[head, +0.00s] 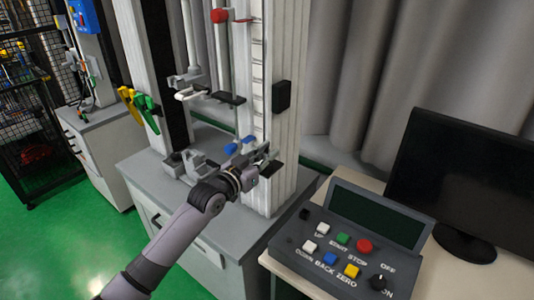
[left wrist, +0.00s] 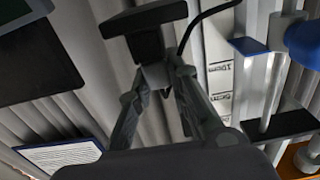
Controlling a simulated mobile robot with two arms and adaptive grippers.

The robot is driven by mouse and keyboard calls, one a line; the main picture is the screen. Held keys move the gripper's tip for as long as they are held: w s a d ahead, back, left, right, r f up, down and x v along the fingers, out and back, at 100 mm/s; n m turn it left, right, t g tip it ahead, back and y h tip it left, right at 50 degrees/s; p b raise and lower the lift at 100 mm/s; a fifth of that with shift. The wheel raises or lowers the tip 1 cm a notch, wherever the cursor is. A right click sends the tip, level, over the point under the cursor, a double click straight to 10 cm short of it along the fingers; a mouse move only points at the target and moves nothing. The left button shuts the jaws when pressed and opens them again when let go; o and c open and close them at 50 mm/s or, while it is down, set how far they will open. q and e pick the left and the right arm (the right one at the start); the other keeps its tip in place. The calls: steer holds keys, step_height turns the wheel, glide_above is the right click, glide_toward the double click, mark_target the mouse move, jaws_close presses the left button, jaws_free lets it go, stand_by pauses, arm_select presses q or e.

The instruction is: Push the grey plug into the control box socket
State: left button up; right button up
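My left gripper (head: 262,160) reaches to the lower right side of the tower column, beside a small dark part there. In the left wrist view its fingers (left wrist: 160,78) close in on a small grey piece, which I take to be the grey plug (left wrist: 155,74). A dark cable (left wrist: 187,38) curves away from the fingertips. A dark block (left wrist: 145,22) lies just beyond them. How far the plug is from any socket is hidden. The control box (head: 345,250) with coloured buttons stands on the desk; no socket shows on it. My right gripper is out of view.
The tower column (head: 282,50) rises behind the gripper, with a black box (head: 281,96) on it. Blue parts (head: 240,145) and grey clamps (head: 185,163) sit left of the gripper. A monitor (head: 470,185) stands at the right. Grey curtains hang behind.

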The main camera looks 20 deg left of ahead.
arm_select(q)
steer(key=o, duration=0.5)
steer(key=v, duration=1.2)
steer(key=shift+r, duration=0.1)
